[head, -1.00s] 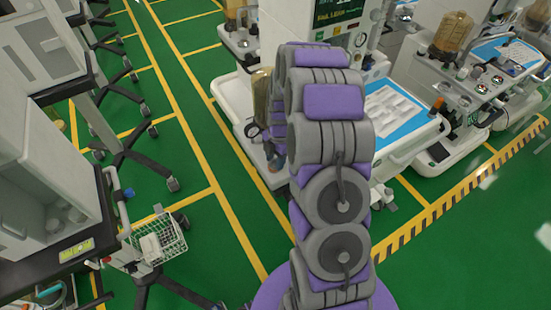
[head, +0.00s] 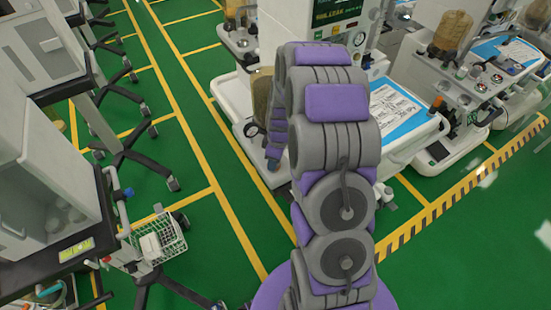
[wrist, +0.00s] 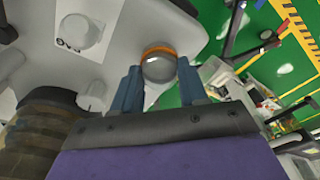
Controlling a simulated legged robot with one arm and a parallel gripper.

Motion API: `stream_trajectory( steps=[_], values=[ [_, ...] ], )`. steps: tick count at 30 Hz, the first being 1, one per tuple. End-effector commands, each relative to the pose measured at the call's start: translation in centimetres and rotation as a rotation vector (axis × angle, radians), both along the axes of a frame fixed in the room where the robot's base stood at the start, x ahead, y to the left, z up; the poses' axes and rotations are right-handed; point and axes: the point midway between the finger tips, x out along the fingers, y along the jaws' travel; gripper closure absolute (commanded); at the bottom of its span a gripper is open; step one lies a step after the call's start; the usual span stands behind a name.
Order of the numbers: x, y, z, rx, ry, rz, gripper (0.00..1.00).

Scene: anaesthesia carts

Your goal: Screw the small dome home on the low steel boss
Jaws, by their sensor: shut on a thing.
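The small dome (wrist: 159,68) is a grey, shiny rounded piece with an orange band along its upper edge in the wrist view. My gripper (wrist: 158,79) has its two blue fingers on either side of the dome, shut on it. The dome is over or near the edge of a pale grey cart surface; I cannot tell whether it touches anything. I cannot make out the low steel boss; it may be hidden behind the dome.
In the head view, a wire basket (head: 160,243) hangs at left; green floor lies between.

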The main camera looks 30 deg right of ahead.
Motion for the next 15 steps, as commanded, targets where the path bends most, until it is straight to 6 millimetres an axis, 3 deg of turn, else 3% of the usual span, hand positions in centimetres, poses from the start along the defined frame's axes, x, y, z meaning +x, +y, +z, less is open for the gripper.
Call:
stream_trajectory(
  steps=[5, 6, 15],
  values=[
    [0.27, 0.06, 0.12, -0.002, -0.010, -0.207, 0.94],
    [0.28, 0.06, 0.12, -0.002, -0.009, -0.239, 0.56],
    [0.06, -0.18, 0.10, 0.002, -0.006, -0.227, 0.28]
  ],
)
